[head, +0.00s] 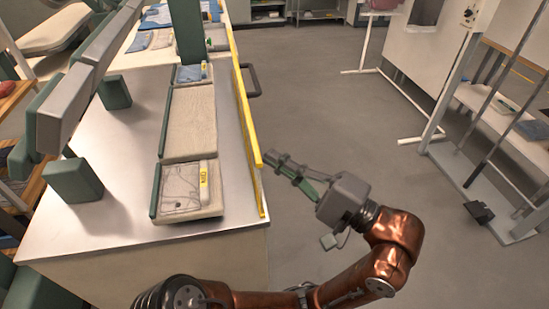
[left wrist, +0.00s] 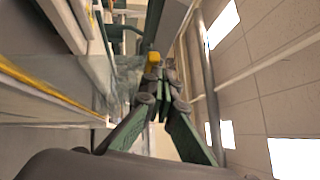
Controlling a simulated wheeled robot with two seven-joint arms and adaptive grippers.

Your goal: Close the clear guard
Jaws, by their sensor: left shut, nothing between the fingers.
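The clear guard has a yellow edge (head: 247,125) that runs along the right side of the metal-topped table in the head view. Its see-through panel shows faintly in the left wrist view (left wrist: 122,76). A dark handle (head: 254,80) sticks out from its outer side farther back. My left gripper (head: 273,160) is shut and empty, just right of the guard's near end. Its fingertips (left wrist: 155,70) are close to a yellow piece in the left wrist view; I cannot tell whether they touch it. My right gripper is in neither view.
The table (head: 110,215) bears folded cloths (head: 186,189) in a row of trays under a green and grey machine frame (head: 80,95). Open grey floor (head: 330,110) lies right of the guard. A white-framed rack (head: 440,125) stands at the right.

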